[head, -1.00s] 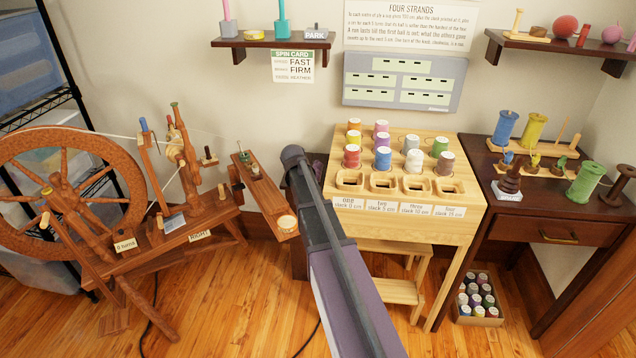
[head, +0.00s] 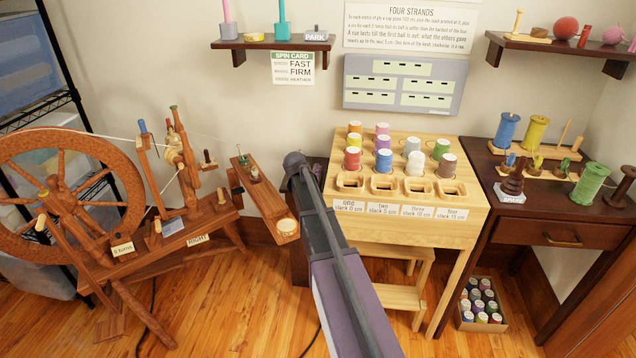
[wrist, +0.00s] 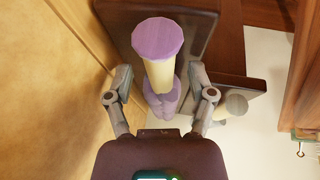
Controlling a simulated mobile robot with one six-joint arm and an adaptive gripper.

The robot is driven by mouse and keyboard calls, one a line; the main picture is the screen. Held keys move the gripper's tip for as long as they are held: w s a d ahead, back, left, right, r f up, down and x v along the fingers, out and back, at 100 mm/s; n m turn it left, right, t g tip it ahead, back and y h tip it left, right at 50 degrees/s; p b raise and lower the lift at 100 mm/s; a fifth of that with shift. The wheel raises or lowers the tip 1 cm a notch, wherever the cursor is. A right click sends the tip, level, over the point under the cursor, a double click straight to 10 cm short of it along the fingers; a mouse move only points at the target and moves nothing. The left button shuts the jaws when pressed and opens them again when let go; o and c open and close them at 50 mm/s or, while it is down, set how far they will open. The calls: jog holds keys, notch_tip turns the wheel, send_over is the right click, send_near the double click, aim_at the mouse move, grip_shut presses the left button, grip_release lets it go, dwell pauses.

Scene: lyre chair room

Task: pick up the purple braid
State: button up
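In the wrist view, a post-like thing with a faceted purple top (wrist: 158,37) and a cream shaft (wrist: 160,75) stands between my fingers. Lumpy purple strands (wrist: 162,104), which look like the purple braid, show below the shaft. I cannot tell whether post and strands are one piece. My gripper (wrist: 160,73) is open, one finger on each side, with gaps visible to the shaft. In the head view my arm ends beside the pale spool table, and the fingers and the braid cannot be made out there.
Dark wood (wrist: 225,50) lies behind the purple thing, with a grey round piece (wrist: 236,104) to its right. The spool table (head: 460,215) stands right of my arm. A spinning wheel (head: 130,205) stands left. A wall shelf (head: 270,43) hangs above.

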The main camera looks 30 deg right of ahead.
grip_shut()
jog(key=shift+r, duration=0.15)
notch_tip(320, 180, up, 10)
jog(key=p, duration=1)
dwell(0.8)
jog(key=shift+a, duration=0.1)
jog(key=shift+s+a, duration=0.15)
jog(key=shift+a, duration=0.05)
jog(key=s+a+r+n+y+p, duration=0.1)
jog(key=s+a+n+p, duration=0.1)
jog(key=a, duration=0.4)
jog(key=s+a+r+n+g+y+p, duration=0.1)
jog(key=s+a+n+p, duration=0.1)
jog(key=s+a+n, duration=0.3)
jog(key=shift+s+a+r+n, duration=0.3)
jog(key=shift+s+a, duration=0.25)
jog(key=shift+a, duration=0.35)
